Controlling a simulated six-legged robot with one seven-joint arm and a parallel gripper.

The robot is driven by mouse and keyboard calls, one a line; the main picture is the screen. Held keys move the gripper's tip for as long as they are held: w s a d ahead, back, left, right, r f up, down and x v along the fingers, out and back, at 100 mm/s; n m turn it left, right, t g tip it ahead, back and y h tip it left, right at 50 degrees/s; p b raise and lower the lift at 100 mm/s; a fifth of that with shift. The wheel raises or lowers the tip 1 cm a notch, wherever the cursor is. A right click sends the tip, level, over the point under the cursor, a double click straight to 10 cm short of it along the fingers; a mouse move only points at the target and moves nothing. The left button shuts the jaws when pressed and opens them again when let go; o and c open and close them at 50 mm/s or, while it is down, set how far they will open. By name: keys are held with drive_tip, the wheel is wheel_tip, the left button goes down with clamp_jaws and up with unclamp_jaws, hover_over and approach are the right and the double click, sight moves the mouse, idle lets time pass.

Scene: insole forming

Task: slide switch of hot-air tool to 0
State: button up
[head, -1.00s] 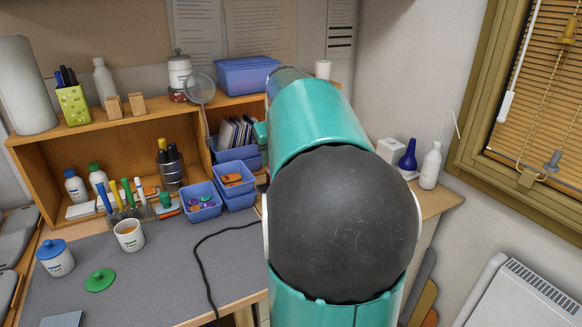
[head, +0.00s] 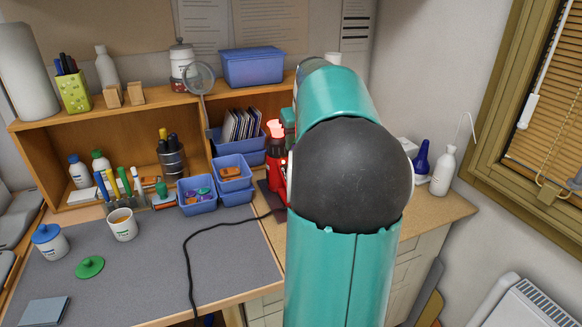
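The hot-air tool (head: 277,178) is a red upright device on a dark base, to the right of the blue bins at the back of the desk. Its top glows pinkish red. Its right side is hidden behind my arm, and I cannot make out its switch or the switch's position. A dark cord runs from near its base across the desk mat. My teal arm with its black joint fills the middle right. My gripper is hidden behind the arm, so I cannot tell how far it is from the tool.
Blue bins (head: 197,195) stand just left of the tool. A mug (head: 122,225), a blue-lidded jar (head: 50,243) and a green lid (head: 90,267) lie on the grey mat (head: 150,275). A blue bottle (head: 421,158) and a white bottle (head: 442,171) stand right of my arm.

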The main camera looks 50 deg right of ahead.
drive_tip(key=x, duration=1.2)
drive_tip(key=shift+f, duration=0.4)
drive_tip(key=shift+w, duration=0.1)
clamp_jaws()
